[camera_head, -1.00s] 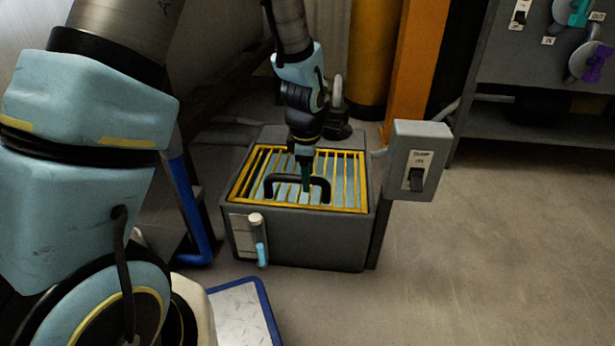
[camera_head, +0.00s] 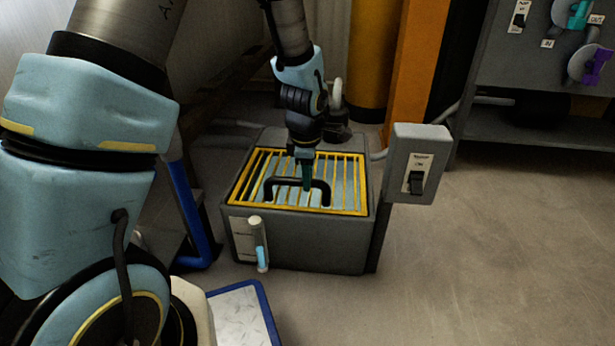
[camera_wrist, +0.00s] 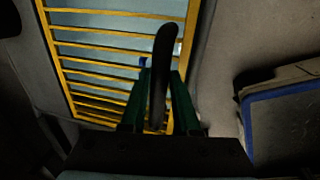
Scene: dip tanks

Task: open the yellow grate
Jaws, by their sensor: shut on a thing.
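The yellow grate (camera_head: 262,168) lies flat over the top of a dark grey tank, with pale blue liquid showing between its bars. It also shows in the wrist view (camera_wrist: 115,14). Its black arched handle (camera_head: 283,183) stands up near the front edge. My gripper (camera_head: 307,184) points down from above with its green fingers at the handle's bar. In the wrist view the handle (camera_wrist: 160,75) runs between the two fingers of my gripper (camera_wrist: 158,95), which is shut on it. The grate's far hinge side is partly hidden by my wrist.
The grey tank (camera_head: 300,240) has a level gauge (camera_head: 261,245) on its front. A grey switch box (camera_head: 418,165) stands right of it. A blue-edged tray (camera_head: 240,310) lies on the floor in front. An orange post (camera_head: 403,70) stands behind. The floor at right is clear.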

